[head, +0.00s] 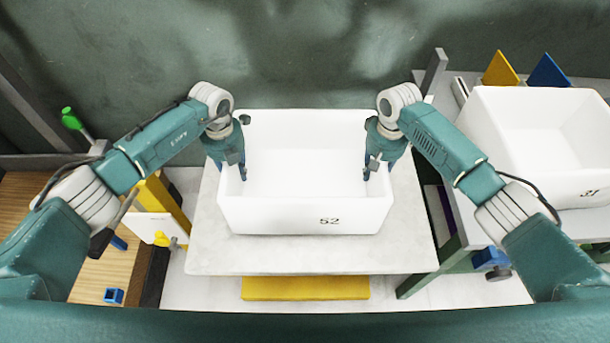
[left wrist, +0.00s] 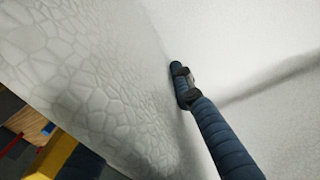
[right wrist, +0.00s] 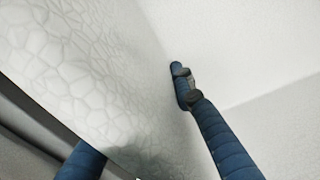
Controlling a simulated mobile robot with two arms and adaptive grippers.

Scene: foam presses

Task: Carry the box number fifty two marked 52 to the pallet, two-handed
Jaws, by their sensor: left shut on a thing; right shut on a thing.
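The white foam box marked 52 (head: 290,215) is open at the top, empty and upright in the middle of the head view. My left gripper (head: 238,168) is shut on its left wall, with a blue finger on the inner face. My right gripper (head: 371,170) is shut on its right wall in the same way. The box's walls fill much of the left wrist view (left wrist: 110,90) and the right wrist view (right wrist: 100,80). I cannot tell whether the box touches the pale slab (head: 215,255) below it. I cannot make out a pallet for certain.
A second white box (head: 540,165) stands on a bench at the right, near yellow (head: 500,70) and blue (head: 547,72) pieces. A yellow slab (head: 305,288) lies below the pale slab's front edge. A wooden surface (head: 105,265) is at the left, and a dark wall behind.

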